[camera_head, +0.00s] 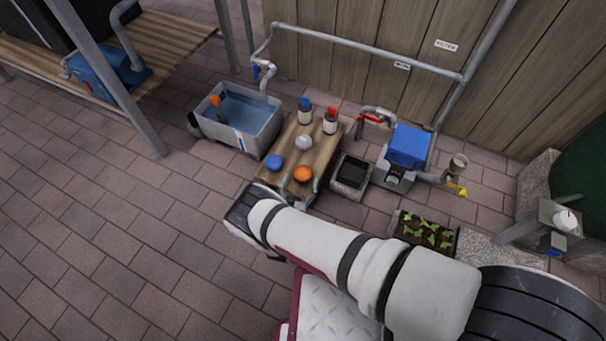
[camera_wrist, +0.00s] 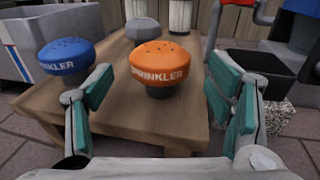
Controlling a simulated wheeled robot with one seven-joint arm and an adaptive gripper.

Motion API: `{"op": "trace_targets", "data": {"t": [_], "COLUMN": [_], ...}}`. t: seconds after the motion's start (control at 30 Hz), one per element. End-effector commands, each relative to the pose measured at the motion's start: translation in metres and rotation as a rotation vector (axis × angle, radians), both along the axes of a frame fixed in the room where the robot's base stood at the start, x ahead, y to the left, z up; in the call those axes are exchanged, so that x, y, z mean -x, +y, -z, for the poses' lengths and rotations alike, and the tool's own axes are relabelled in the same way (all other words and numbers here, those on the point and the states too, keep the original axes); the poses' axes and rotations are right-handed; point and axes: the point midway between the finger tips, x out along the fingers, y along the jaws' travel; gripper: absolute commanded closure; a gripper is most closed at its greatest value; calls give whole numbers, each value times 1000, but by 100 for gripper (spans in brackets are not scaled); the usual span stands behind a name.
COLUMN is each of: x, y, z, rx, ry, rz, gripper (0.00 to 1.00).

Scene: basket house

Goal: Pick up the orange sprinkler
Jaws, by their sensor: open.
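The orange sprinkler (camera_wrist: 160,66) stands upright on a low wooden table (camera_wrist: 120,111), near its front edge. It has a domed cap with small holes and the word SPRINKLER. In the head view the orange sprinkler (camera_head: 303,174) is at the front right of the tabletop. My gripper (camera_wrist: 160,110) is open in the wrist view, with teal pads on both sides. The sprinkler shows between and beyond the fingers, and they do not appear to touch it.
A blue sprinkler (camera_wrist: 66,58) stands left of the orange one, close to the left finger. A grey sprinkler (camera_wrist: 142,29) and two bottles (camera_head: 318,117) stand behind. A water tub (camera_head: 270,142) is left of the table; a dark-topped box (camera_head: 364,181) is right.

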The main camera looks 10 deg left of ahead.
Motion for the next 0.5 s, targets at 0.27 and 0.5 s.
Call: {"op": "trace_targets", "data": {"t": [0.27, 0.5], "x": [-35, -38], "y": [-6, -6], "z": [2, 2], "rx": [-2, -2], "ry": [-1, -1], "rz": [2, 0], "gripper": [26, 26]}}
